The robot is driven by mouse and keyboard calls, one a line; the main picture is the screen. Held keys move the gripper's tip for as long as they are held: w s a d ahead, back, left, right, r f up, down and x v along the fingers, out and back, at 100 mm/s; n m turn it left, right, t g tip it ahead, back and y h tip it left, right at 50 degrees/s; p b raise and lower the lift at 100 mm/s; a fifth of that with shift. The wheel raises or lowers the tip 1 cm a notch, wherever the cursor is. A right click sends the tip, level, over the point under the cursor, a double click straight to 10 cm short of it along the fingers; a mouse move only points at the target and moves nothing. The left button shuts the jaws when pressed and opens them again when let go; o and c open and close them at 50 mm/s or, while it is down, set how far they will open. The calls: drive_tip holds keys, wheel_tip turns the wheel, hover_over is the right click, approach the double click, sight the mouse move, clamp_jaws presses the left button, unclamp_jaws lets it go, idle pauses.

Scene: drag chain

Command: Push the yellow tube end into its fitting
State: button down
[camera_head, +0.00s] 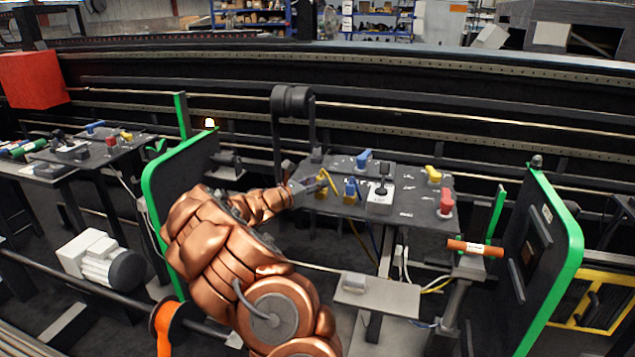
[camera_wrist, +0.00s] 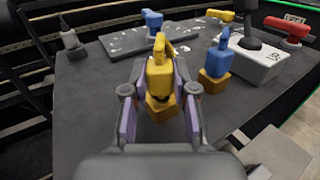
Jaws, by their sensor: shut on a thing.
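The yellow tube end (camera_wrist: 160,72) stands upright between the purple-padded fingers of my gripper (camera_wrist: 160,85), which is shut on it. A darker yellow block, its fitting (camera_wrist: 161,110), is directly below it on the dark panel. The tube end looks lined up over the fitting, but I cannot tell how deep it sits, as the fingers and its body hide the joint. In the head view my gripper (camera_head: 309,188) reaches in from the left to the panel's left part, with the yellow fitting (camera_head: 321,192) at its tips. A thin yellow tube (camera_head: 357,236) hangs down in front.
A blue connector on a yellow block (camera_wrist: 215,60) stands close to the right of my gripper. A joystick box (camera_wrist: 248,62) is beyond it. Another blue connector (camera_head: 363,160), a yellow one (camera_head: 433,174) and a red one (camera_head: 446,199) stand farther along the panel (camera_head: 330,165).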

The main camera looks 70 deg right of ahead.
drive_tip(key=shift+f+b, duration=0.3)
drive_tip(key=shift+f, duration=0.2)
drive_tip(key=c, duration=0.8)
unclamp_jaws()
drive_tip(key=shift+c, duration=0.2)
drive_tip(key=v, duration=1.2)
